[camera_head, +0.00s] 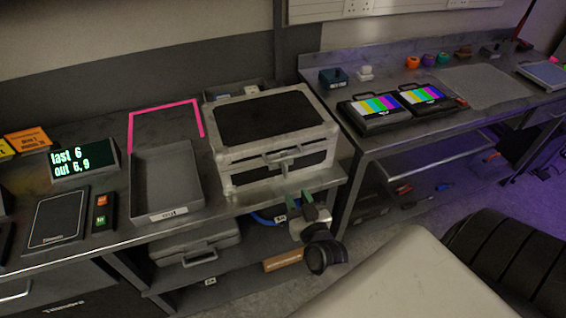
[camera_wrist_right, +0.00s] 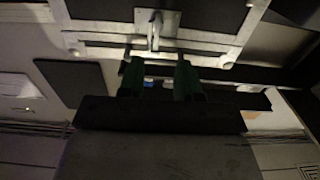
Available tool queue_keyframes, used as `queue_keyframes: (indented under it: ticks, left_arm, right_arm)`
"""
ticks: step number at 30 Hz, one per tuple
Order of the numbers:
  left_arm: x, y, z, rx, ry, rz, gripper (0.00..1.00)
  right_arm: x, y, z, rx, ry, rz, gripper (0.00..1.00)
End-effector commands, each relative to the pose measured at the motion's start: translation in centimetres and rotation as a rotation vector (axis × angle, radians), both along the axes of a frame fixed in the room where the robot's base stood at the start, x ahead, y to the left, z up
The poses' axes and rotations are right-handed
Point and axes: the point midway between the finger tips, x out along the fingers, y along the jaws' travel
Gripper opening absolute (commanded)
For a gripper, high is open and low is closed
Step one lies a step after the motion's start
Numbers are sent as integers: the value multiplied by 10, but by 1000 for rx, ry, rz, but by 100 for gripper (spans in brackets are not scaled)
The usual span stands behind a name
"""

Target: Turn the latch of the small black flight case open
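The small black flight case (camera_head: 266,117) stands shut on the bench, with a black lid and silver edges. It also shows at the top of the right wrist view (camera_wrist_right: 95,10). Its silver latch (camera_head: 284,166) sits on the front face and hangs roughly upright; in the right wrist view the latch (camera_wrist_right: 155,30) lies just beyond the fingertips. My right gripper (camera_head: 300,199) is in front of and below the latch. In the right wrist view the gripper's two green fingers (camera_wrist_right: 157,70) are apart, with nothing between them. My left gripper is not in view.
A grey tray (camera_head: 167,210) is left of the case, beside pink tape (camera_head: 165,106). A display (camera_head: 84,161) stands further left. A lower shelf holds a grey case (camera_head: 195,243). A right-hand bench carries two colour-bar screens (camera_head: 376,106). The space before the case's front is open.

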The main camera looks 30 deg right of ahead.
Motion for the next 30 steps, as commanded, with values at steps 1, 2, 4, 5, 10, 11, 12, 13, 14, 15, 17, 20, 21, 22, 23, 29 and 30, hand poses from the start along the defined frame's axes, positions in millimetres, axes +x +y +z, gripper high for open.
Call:
queue_keyframes:
  ticks: [1,2,4,5,10,11,12,13,14,15,17,20,21,22,23,29,30]
  left_arm:
    - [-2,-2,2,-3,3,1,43]
    - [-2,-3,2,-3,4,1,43]
    - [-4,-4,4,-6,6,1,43]
    - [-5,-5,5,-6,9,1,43]
    - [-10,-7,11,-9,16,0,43]
    - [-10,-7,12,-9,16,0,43]
    - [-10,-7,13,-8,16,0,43]
    - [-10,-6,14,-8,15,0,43]
    - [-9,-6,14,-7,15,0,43]
    - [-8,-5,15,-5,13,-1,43]
    - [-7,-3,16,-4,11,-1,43]
    - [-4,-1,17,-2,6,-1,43]
    - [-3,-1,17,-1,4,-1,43]
    - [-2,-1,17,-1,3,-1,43]
    - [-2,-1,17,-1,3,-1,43]
    - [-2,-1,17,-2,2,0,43]
    - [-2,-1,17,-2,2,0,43]
  right_arm:
    - [3,-2,5,-2,-10,-4,34]
    - [6,-3,6,-3,-12,-5,34]
    - [16,-5,6,-4,-12,-5,34]
    - [21,-6,7,-4,-12,-4,34]
    - [53,-14,7,-3,-12,-3,34]
    - [59,-15,7,-3,-11,-3,34]
    - [66,-17,6,-3,-11,-2,34]
    - [71,-18,6,-3,-11,-3,34]
    - [76,-19,6,-3,-11,-3,34]
    - [82,-21,6,-2,-10,-3,34]
    - [89,-22,5,-3,-9,-2,34]
    - [98,-24,4,-3,-9,-2,34]
    - [101,-25,4,-2,-9,-2,34]
    - [102,-25,4,-2,-9,-2,34]
    - [103,-25,4,-1,-9,-2,34]
    - [104,-26,3,-2,-8,-2,34]
    - [104,-26,3,-2,-8,-2,34]
